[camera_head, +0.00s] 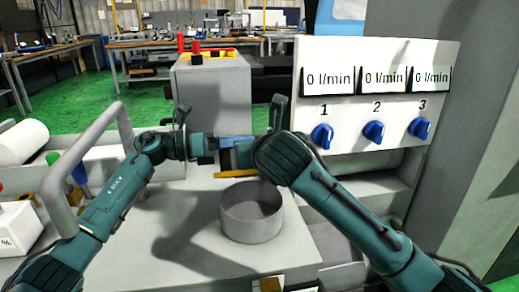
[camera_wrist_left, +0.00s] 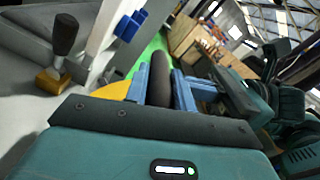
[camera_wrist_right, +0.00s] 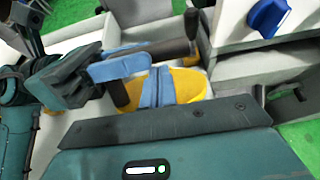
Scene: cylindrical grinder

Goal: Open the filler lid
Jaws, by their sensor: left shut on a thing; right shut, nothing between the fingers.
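The filler lid (camera_head: 237,174) shows as a thin yellow strip beyond the open grey round filler neck (camera_head: 252,224) in the head view. In the right wrist view the yellow lid (camera_wrist_right: 187,86) is a rounded shape behind my right fingers. My left gripper (camera_wrist_left: 163,88) is shut on a dark cylindrical handle (camera_wrist_left: 160,75); a yellow part of the lid (camera_wrist_left: 113,91) lies beside it. My right gripper (camera_wrist_right: 157,87) is shut and empty in front of the lid; I cannot tell whether it touches.
A white panel (camera_head: 385,55) with blue knobs (camera_head: 322,135) and flow displays stands right of the arms. A grey curved handle bar (camera_head: 62,185) is at left. A black lever (camera_wrist_left: 65,35) on a yellow block is near the left gripper. The grey top left of the neck is clear.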

